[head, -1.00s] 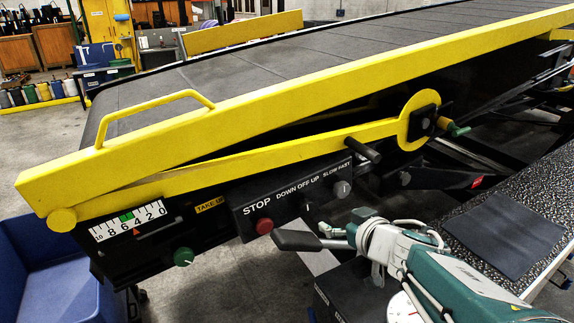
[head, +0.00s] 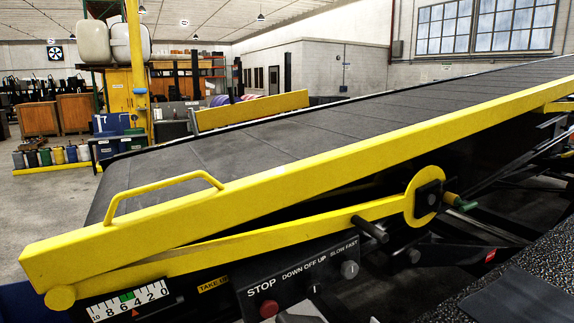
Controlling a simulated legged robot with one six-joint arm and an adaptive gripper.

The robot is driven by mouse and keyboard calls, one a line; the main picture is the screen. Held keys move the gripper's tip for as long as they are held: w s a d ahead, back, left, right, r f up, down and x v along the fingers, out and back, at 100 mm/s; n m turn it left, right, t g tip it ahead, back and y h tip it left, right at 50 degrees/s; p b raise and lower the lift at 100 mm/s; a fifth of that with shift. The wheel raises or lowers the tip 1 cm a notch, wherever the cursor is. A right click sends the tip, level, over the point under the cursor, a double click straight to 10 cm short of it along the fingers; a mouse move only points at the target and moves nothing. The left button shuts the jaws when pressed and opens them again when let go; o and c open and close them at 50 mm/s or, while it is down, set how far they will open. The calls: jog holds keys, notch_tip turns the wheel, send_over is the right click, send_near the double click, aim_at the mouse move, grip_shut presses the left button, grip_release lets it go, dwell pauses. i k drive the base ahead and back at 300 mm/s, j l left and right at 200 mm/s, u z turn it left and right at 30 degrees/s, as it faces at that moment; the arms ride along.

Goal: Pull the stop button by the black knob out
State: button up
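The stop button (head: 268,309) is a red round knob under the word STOP on the black control panel (head: 246,304), low in the head view. To its right on the panel is a dark selector under DOWN OFF UP, hard to make out. A grey knob (head: 350,269) sits under SLOW FAST. A black cylindrical knob (head: 370,228) sticks out from the yellow lever bar above the panel. I cannot make out my gripper; a grey shape at the bottom edge below the panel is too cut off to identify.
The belt loader's yellow side rail (head: 330,165) runs over the panel, with a yellow handle (head: 165,190) at left. A green-tipped handle (head: 461,203) sticks out right of the lever's round end. A dark speckled surface (head: 545,260) lies at lower right.

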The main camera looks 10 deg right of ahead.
aim_at(269, 309)
jog(key=z, duration=1.8)
jog(key=u, duration=2.2)
jog(key=k+j, duration=0.15)
jog(key=j, duration=0.15)
jog(key=k+j+u, duration=0.15)
jog(key=j, duration=0.15)
